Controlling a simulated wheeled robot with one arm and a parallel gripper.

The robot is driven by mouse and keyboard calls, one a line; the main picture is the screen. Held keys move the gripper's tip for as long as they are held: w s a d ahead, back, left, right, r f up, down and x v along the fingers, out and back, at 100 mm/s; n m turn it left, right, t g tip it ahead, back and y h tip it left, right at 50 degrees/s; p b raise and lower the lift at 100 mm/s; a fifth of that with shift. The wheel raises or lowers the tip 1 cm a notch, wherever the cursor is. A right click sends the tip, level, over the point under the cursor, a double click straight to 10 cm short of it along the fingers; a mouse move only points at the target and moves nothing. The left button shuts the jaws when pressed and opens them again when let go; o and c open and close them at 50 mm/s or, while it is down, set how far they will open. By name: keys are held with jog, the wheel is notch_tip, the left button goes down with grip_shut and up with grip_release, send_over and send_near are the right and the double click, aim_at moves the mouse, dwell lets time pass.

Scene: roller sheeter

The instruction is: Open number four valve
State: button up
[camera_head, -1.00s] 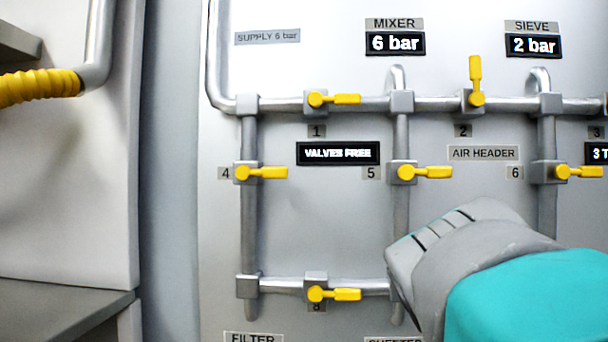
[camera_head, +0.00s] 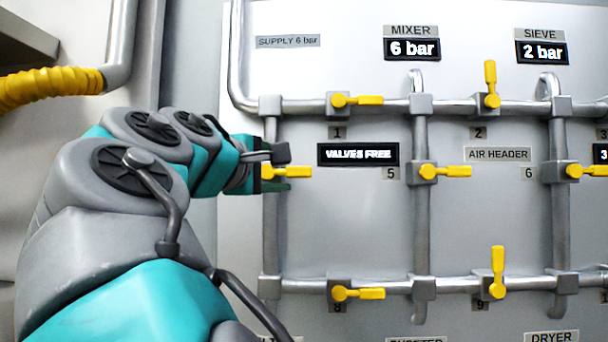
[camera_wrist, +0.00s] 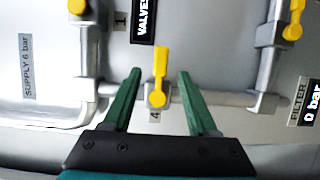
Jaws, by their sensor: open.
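Valve 4's yellow handle (camera_head: 292,172) points right, crosswise to its vertical pipe (camera_head: 270,230), in the head view. It also shows in the wrist view (camera_wrist: 161,65), above the "4" label (camera_wrist: 154,116). My gripper (camera_head: 284,170) reaches in from the left at this valve and is open. In the wrist view my gripper (camera_wrist: 160,72) has one green finger on each side of the handle, with a visible gap on both sides. My gripper hides the "4" label and part of the valve body in the head view.
Valve 1 (camera_head: 357,101) is above right and valve 5 (camera_head: 445,171) is to the right. Valve 8 (camera_head: 358,294) is below. Valves 2 (camera_head: 491,84) and 9 (camera_head: 498,270) have upright handles. A "VALVES FREE" display (camera_head: 358,154) sits right of valve 4. A yellow hose (camera_head: 50,90) is at far left.

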aim_at(298, 172)
jog(key=x, duration=0.7)
jog(key=shift+w+d+f, duration=0.1)
jog(key=shift+w+d, duration=0.05)
jog(key=shift+c, duration=0.3)
grip_shut()
dwell(0.9)
